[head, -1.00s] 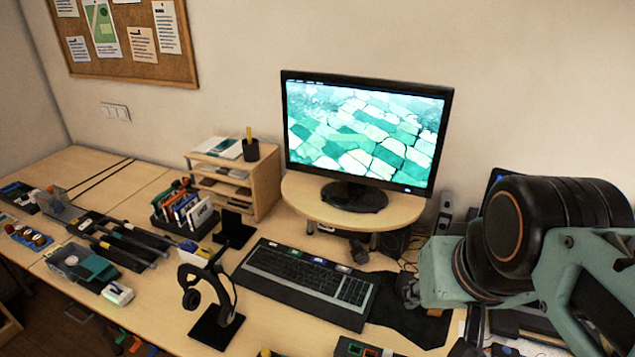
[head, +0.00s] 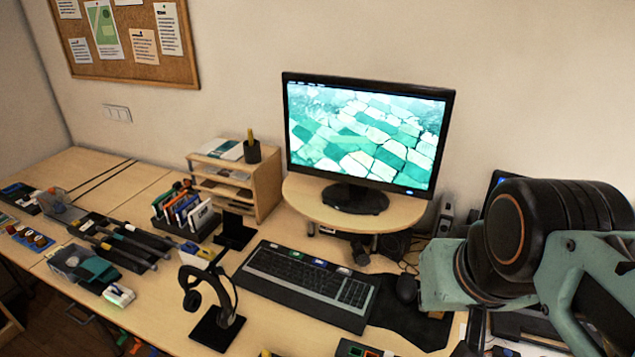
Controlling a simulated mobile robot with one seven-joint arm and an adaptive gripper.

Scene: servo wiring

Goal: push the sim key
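A black keyboard (head: 305,285) lies on the desk in front of the monitor. My arm fills the right side of the head view, to the right of the keyboard and mouse. My gripper is not visible; the arm or the picture edge hides it.
A black mouse (head: 406,289) sits on a dark mat (head: 415,325) right of the keyboard. A headset on a stand (head: 216,310) stands front left of the keyboard. The monitor (head: 365,135) is on a wooden riser (head: 300,196) behind it. Little bare desk shows between.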

